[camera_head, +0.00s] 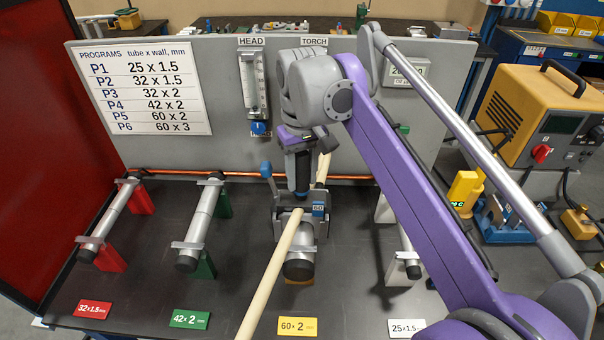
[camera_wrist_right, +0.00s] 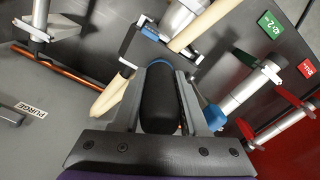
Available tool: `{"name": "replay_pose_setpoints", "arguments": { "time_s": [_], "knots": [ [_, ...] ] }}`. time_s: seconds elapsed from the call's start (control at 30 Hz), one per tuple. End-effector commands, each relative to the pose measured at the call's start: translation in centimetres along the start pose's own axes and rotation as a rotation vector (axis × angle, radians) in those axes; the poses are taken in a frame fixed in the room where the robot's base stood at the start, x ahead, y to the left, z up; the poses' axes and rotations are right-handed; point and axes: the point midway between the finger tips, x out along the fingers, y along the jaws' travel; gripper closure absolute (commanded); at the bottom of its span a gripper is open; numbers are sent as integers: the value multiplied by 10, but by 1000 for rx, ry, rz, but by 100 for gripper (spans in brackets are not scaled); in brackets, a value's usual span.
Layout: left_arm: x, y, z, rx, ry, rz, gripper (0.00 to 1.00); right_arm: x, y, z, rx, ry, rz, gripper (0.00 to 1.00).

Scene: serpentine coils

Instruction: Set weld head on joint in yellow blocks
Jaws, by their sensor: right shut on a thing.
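My right gripper (camera_head: 298,168) is shut on the black handle of the weld head (camera_head: 318,226), a grey clamp with a blue "60" tag. The handle (camera_wrist_right: 158,100) also shows between the fingers in the right wrist view. The weld head is upright over the thick silver tube (camera_head: 298,267) in the yellow blocks (camera_head: 299,281), behind the "60 x 2" label (camera_head: 283,326). The blocks are mostly hidden under the tube. The joint is hidden, and I cannot tell whether the head is seated on the tube. My left gripper is out of view.
A cream hose or rod (camera_head: 268,283) crosses in front of the weld head. Tubes in red (camera_head: 111,258), green (camera_head: 204,266) and white (camera_head: 384,209) blocks stand either side. A copper pipe (camera_head: 237,174) runs along the grey panel (camera_head: 185,155). A yellow power unit (camera_head: 528,105) stands at right.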

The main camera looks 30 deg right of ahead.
Motion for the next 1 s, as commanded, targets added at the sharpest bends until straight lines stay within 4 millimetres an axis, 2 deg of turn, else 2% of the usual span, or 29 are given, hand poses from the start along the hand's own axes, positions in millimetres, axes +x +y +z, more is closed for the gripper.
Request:
{"name": "replay_pose_setpoints", "arguments": {
  "time_s": [1.0],
  "knots": [
    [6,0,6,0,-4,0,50,16,0,0,0,-1,0,100]
  ]
}}
